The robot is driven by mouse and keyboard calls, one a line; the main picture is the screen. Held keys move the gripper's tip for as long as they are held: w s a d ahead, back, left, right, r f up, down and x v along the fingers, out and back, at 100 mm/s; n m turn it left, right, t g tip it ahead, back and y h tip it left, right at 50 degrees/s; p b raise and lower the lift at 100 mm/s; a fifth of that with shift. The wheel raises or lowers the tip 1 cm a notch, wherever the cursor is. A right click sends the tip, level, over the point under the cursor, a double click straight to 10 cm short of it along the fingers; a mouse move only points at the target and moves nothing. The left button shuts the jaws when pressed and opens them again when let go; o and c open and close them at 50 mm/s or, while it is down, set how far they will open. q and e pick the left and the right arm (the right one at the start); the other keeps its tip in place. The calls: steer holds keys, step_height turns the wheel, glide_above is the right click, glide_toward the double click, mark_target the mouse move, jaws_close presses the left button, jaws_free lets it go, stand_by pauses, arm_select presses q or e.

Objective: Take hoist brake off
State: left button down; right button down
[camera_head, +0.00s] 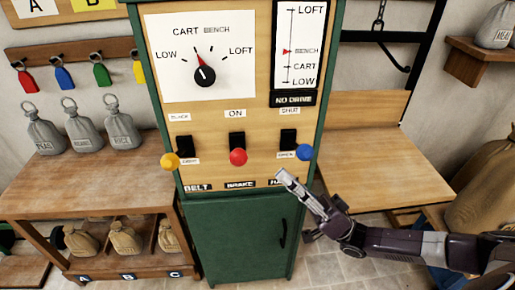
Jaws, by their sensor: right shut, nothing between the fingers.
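The green-framed control cabinet (137,50) stands at the centre with a wooden panel. The brake lever's red knob (238,157) sits at the lower end of its black slot, above the BRAKE label (240,185). An ON label (236,113) is above that slot; any label below is hidden by the knob. My right gripper (284,177) is shut and empty, its tips in front of the panel's lower right, right of and below the red knob and apart from it in the picture. My left gripper is not in view.
The yellow belt knob (170,161) and blue knob (304,152) flank the red one. A dial (204,76) and a height scale with its red pointer at BENCH (287,51) are above, with a NO DRIVE sign (293,99). Wooden benches stand left (80,190) and right (375,150).

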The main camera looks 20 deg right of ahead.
mark_target(238, 150)
steer(key=p+x, duration=0.4)
steer(key=x, duration=0.6)
steer(key=shift+f, duration=0.15)
